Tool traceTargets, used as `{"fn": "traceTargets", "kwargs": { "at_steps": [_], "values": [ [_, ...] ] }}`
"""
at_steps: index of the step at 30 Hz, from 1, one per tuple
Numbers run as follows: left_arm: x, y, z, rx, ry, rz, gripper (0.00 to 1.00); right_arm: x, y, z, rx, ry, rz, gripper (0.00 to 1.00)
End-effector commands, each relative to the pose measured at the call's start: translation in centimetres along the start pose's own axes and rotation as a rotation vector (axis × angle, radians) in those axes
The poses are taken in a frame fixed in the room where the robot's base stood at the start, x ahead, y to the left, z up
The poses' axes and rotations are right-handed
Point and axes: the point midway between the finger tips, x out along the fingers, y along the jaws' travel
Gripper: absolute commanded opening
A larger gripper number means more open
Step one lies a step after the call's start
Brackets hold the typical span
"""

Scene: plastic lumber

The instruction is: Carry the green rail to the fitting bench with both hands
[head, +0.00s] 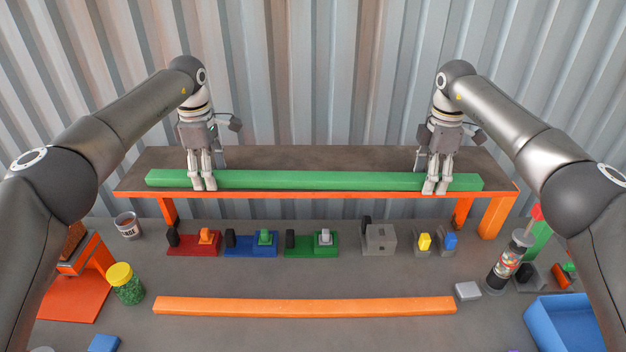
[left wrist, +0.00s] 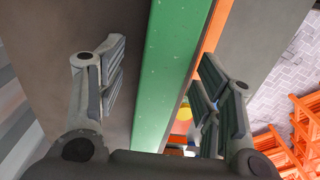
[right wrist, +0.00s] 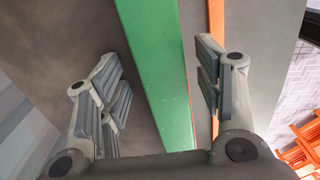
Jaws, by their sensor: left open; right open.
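The green rail (head: 320,180) is a long bar lying along the front of a raised dark shelf with an orange front edge (head: 330,194). My left gripper (head: 203,186) is over the rail near its left end, and my right gripper (head: 436,188) is over it near its right end. In the left wrist view the rail (left wrist: 170,70) runs between the open fingers (left wrist: 160,95). In the right wrist view the rail (right wrist: 160,75) also runs between the open fingers (right wrist: 160,90). Whether any finger touches the rail I cannot tell.
Below the shelf is a grey bench (head: 300,280) with an orange bar (head: 305,306) lying across it. Red, blue and green blocks (head: 250,250) with small parts stand in a row. A yellow-lidded jar (head: 126,285) is at left, a blue bin (head: 563,325) at right. Corrugated wall behind.

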Motion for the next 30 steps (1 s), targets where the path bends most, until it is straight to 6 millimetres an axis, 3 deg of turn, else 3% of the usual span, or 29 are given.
{"fn": "traceTargets", "kwargs": {
  "at_steps": [6, 20, 30],
  "values": [
    [-0.01, 0.00, -0.01, 0.000, 0.000, 0.000, 0.61, 0.00, 0.00, 0.01, 0.000, 0.000, 0.000, 0.61],
    [-0.03, 0.01, 0.01, 0.000, 0.000, 0.000, 0.02, -0.01, 0.00, 0.00, 0.000, -0.001, 0.000, 0.02],
    [-0.16, 0.04, 0.04, 0.000, -0.001, 0.002, 0.00, -0.12, 0.02, -0.03, 0.000, 0.000, 0.001, 0.00]
  ]
}}
